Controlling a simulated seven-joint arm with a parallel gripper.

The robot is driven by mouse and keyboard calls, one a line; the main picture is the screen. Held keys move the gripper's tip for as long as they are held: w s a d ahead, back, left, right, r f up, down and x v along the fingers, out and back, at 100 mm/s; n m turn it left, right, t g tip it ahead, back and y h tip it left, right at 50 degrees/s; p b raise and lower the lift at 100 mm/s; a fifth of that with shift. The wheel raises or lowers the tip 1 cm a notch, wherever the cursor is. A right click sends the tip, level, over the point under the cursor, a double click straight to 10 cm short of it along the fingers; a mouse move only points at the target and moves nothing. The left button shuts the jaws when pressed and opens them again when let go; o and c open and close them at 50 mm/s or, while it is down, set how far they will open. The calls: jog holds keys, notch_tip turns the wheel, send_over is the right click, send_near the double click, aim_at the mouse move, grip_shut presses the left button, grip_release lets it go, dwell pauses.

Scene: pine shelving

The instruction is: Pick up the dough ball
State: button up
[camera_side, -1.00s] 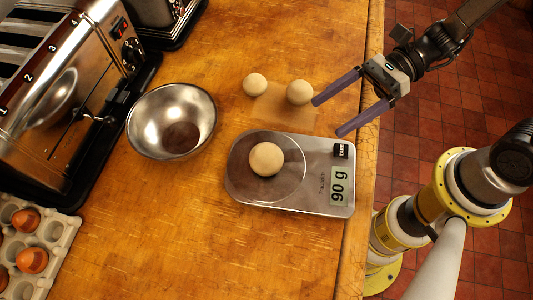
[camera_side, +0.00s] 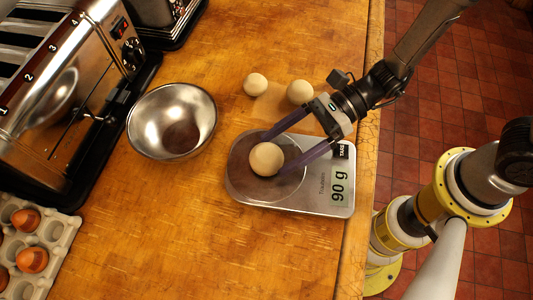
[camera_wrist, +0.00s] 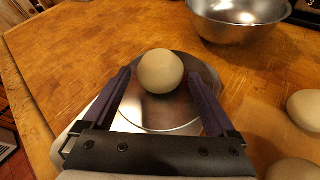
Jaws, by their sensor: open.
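A pale dough ball (camera_side: 266,159) rests on the round plate of a silver kitchen scale (camera_side: 315,199), whose display reads 90 g. My gripper (camera_side: 274,157) is open over the scale, with its purple fingers reaching to either side of this ball. In the wrist view, the ball (camera_wrist: 161,71) sits between and slightly beyond the fingertips of my gripper (camera_wrist: 161,76), with a gap on each side. Two more dough balls (camera_side: 255,85) (camera_side: 300,92) lie on the wooden counter behind, near a piece of brown paper.
A steel bowl (camera_side: 172,121) stands left of the scale. A toaster (camera_side: 70,90) and an egg tray (camera_side: 45,232) holding brown eggs line the left side. The wooden counter (camera_side: 215,245) is clear in front, and its edge runs along the right.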

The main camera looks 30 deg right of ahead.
jog(key=shift+x, duration=0.9)
jog(key=shift+c, duration=0.2)
jog(key=c, duration=0.6)
jog(key=shift+r, duration=0.15)
